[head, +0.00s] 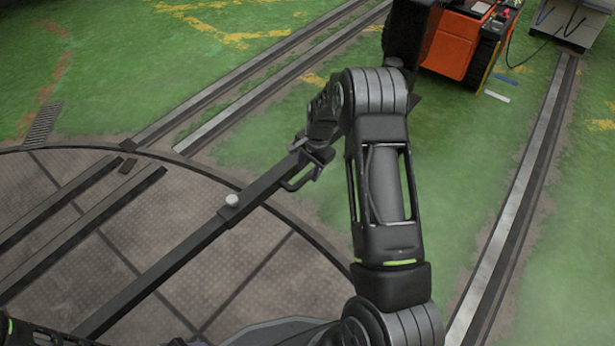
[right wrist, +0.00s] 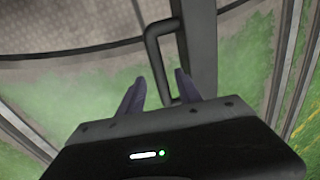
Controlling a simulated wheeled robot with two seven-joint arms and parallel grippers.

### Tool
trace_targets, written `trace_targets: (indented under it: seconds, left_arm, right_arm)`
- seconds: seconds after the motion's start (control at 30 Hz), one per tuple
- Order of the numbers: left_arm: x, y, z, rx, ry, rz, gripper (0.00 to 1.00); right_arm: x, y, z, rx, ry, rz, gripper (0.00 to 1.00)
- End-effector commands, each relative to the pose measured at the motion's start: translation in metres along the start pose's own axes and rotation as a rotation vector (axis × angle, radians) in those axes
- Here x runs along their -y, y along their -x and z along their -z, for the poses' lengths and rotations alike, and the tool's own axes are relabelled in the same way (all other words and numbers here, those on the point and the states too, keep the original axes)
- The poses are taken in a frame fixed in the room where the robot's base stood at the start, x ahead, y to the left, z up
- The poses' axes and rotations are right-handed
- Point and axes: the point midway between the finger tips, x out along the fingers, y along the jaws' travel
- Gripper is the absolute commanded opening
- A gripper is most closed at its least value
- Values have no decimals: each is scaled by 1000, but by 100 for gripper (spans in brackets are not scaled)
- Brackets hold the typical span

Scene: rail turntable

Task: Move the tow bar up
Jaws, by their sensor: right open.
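The tow bar (head: 165,262) is a long dark beam that runs over the round turntable from lower left and past its rim. A U-shaped handle (head: 298,181) sits on its side near the far end; in the right wrist view the handle (right wrist: 152,62) stands out left of the bar (right wrist: 200,42). My right gripper (head: 318,160) is at that handle. In the right wrist view my right gripper (right wrist: 160,88) is open, with one finger on each side of the handle's grip. I cannot tell whether either finger touches it. My left gripper does not show.
The turntable (head: 275,290) has a patterned metal deck with rails. Floor rails (head: 225,112) lead away at the top, and another rail (head: 515,220) runs at the right. An orange machine (head: 448,45) stands at the back. Green floor beside the handle is clear.

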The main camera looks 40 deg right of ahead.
Motion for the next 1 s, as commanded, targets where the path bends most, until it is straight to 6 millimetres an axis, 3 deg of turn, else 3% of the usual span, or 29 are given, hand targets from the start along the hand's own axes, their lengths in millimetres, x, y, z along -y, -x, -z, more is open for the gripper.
trace_targets:
  seconds: [0.03,0.2,0.53,1.0]
  left_arm:
    - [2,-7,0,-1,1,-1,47]
    - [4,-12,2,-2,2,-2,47]
    - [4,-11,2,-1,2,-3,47]
    - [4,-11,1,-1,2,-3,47]
  right_arm:
    - [-2,-13,0,1,-1,-2,41]
    - [-1,-29,0,0,-1,-1,41]
    - [0,-30,0,0,0,0,41]
    - [0,-30,0,0,0,0,2]
